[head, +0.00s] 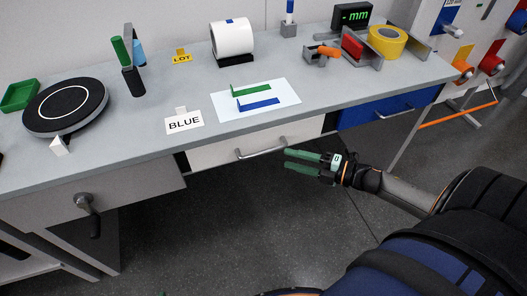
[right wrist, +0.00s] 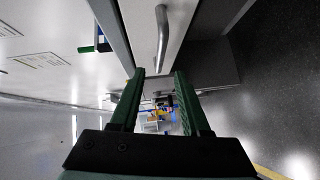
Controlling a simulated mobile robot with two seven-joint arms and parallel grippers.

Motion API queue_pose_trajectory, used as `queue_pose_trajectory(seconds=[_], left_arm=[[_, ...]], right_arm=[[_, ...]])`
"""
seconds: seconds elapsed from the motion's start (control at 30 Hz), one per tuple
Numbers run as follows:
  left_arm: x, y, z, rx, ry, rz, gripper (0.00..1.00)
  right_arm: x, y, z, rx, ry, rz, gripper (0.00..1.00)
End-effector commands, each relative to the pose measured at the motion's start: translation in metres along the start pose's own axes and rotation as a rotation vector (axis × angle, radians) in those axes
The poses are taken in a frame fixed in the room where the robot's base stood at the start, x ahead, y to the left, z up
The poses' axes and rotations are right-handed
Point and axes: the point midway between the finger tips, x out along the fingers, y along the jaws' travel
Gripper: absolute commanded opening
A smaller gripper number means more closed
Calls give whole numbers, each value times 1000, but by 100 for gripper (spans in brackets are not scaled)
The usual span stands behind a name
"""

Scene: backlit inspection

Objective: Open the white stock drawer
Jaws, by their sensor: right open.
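The white stock drawer (head: 225,153) sits under the middle of the grey bench top, its front close under the bench edge, and looks shut. Its grey bar handle (head: 262,153) runs across the front. My right gripper (head: 286,160) is open and empty, beside the right end of the handle. In the right wrist view the handle (right wrist: 162,35) stands out from the pale drawer front (right wrist: 138,25), ahead of the open green fingers (right wrist: 160,74). The handle is not between the fingers.
A blue drawer (head: 375,110) is to the right and a grey drawer (head: 60,205) with a hanging grey handle (head: 88,203) is to the left. A BLUE card (head: 184,123) and a pale sheet (head: 285,96) lie on the bench. The floor before the drawers is clear.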

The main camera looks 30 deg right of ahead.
Motion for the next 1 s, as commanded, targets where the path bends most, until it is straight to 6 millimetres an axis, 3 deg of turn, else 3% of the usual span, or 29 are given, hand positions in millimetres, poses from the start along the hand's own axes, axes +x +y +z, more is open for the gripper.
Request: queue_pose_trajectory(seconds=[0.3, 0.5, 0.97, 1.0], left_arm=[[1, 0, 13, -3, -14, -1, 50], [2, -2, 14, -3, -12, -3, 50], [2, -2, 10, -2, -5, -5, 50], [2, -2, 10, -2, -5, -5, 50]], right_arm=[[58, 0, 0, 1, -1, 4, 46], [82, 0, 0, 3, -1, 2, 46], [93, 0, 0, 2, -1, 0, 46], [93, 0, 0, 2, -1, 0, 43]])
